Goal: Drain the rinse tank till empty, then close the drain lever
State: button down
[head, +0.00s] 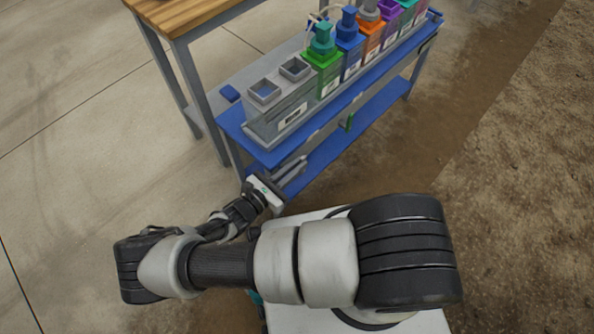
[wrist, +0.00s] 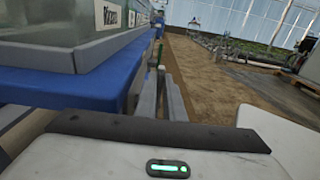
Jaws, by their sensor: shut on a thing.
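The rinse tank (head: 285,110) is the grey, translucent box with two square openings at the near left end of the blue skid. Its label and lower wall show in the wrist view (wrist: 75,35). I cannot tell the liquid level. My gripper (head: 291,172) is low at the skid's front, below the tank. Its grey fingers show in the wrist view (wrist: 168,98), reaching forward beside the blue edge. It is shut on what appears to be the drain lever, which the fingers and my wrist hide. I cannot tell the lever's angle.
Several coloured containers with caps, such as the green one (head: 323,72), stand in a row behind the tank on the blue skid (head: 232,122). A green handle (head: 348,122) hangs on the skid front. A wooden table (head: 185,14) stands behind left. Bare soil (head: 520,130) lies open to the right.

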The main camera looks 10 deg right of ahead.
jog(key=shift+f, duration=0.2)
dwell(0.4)
jog(key=c, duration=1.9)
grip_release()
jog(key=shift+o, duration=0.2)
jog(key=shift+a+r, duration=0.1)
jog(key=v, duration=1.7)
jog(key=shift+s+f+p, duration=0.15)
jog(key=shift+f+p, duration=0.15)
jog(key=shift+f, duration=0.1)
jog(key=shift+a, duration=0.15)
